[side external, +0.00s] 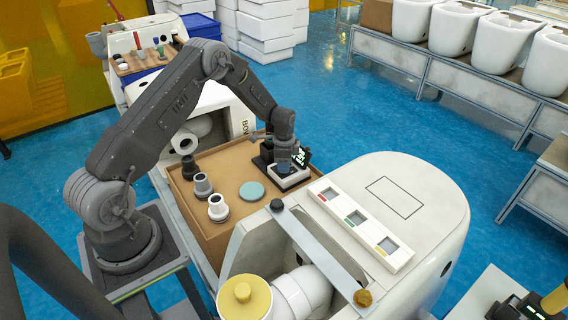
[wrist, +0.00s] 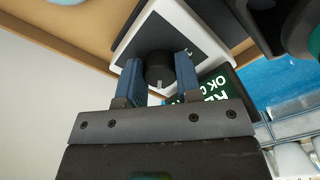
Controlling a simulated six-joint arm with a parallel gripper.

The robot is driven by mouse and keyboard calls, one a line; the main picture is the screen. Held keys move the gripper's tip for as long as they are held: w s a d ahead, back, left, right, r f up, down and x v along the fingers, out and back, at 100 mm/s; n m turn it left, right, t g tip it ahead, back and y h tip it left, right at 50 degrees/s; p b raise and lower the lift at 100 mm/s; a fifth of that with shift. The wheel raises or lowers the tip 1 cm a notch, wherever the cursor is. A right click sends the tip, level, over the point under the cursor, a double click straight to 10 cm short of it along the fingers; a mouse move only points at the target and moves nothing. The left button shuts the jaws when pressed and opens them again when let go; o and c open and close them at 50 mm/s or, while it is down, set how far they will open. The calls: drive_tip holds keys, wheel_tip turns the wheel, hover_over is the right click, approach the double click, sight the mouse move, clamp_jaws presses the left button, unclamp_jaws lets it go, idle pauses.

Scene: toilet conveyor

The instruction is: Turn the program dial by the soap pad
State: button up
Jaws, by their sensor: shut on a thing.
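My gripper (wrist: 159,80) is shut on the program dial (wrist: 159,66), a round black knob with a light mark on its front edge, in the wrist view. One blue finger lies on each side of it. The dial sits on a dark panel of a white box (wrist: 205,22). In the side view my gripper (side external: 284,166) points down onto this white box (side external: 290,180) at the right edge of the brown tray, and hides the dial. The soap pad is probably the round teal disc (side external: 251,191) on the tray, left of the box; a pale blue edge shows in the wrist view (wrist: 66,2).
A dark display with green-white text (wrist: 214,90) stands right beside the box. The brown tray (side external: 222,240) also holds several white and grey ring fittings (side external: 218,207). A white toilet body (side external: 420,190) with a strip of three coloured slots (side external: 357,226) lies to the right.

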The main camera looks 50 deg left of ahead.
drive_tip(key=shift+m, duration=0.6)
drive_tip(key=o, duration=0.9)
wheel_tip(320, 180, up, 14)
drive_tip(key=shift+f, duration=0.1)
